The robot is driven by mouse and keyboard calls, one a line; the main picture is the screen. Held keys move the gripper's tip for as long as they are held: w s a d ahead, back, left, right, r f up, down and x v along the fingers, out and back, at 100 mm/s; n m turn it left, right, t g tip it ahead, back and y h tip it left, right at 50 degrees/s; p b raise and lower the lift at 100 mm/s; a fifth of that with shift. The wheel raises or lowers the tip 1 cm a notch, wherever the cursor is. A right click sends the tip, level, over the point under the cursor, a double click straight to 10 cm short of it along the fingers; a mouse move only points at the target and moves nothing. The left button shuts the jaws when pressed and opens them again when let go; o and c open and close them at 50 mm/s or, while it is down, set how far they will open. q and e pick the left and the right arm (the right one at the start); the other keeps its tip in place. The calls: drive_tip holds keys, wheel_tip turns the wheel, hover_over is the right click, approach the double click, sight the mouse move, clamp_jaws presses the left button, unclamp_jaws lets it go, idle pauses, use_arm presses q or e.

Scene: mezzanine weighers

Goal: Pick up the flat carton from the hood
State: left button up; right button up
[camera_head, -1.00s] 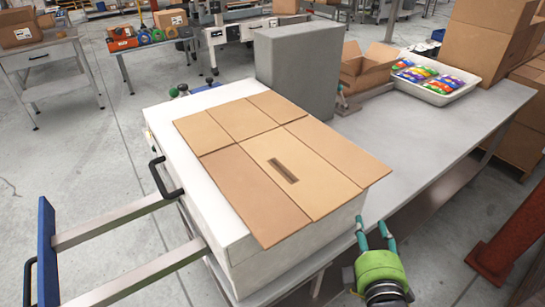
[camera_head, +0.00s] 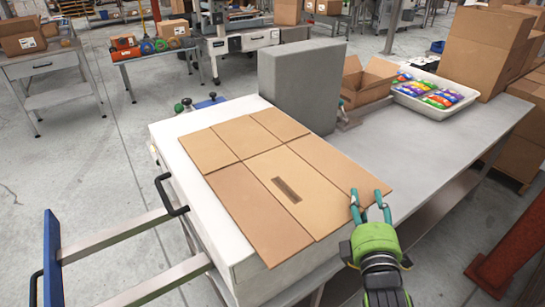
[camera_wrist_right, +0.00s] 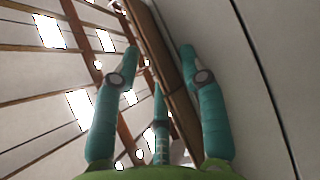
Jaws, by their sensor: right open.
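The flat carton (camera_head: 255,185) is a thin tan sheet with fold lines and a dark slot. It lies flat on the white hood (camera_head: 190,190), its right corner reaching past the hood's edge. My right gripper (camera_head: 369,203) is open at that corner, its teal fingers pointing toward it. In the right wrist view, the carton's brown edge (camera_wrist_right: 165,60) runs between the spread fingers of the gripper (camera_wrist_right: 159,50). I cannot tell if either finger touches it. My left gripper is not in view.
A grey block (camera_head: 298,85) stands behind the carton. An open box (camera_head: 366,82) and a white tray (camera_head: 440,100) of colourful packs are on the grey table (camera_head: 420,150). A black handle (camera_head: 170,195) sticks out at the hood's left side. A red post (camera_head: 505,255) stands at right.

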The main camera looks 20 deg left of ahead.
drive_tip(key=shift+w, duration=0.35)
drive_tip(key=shift+s, duration=0.1)
clamp_jaws()
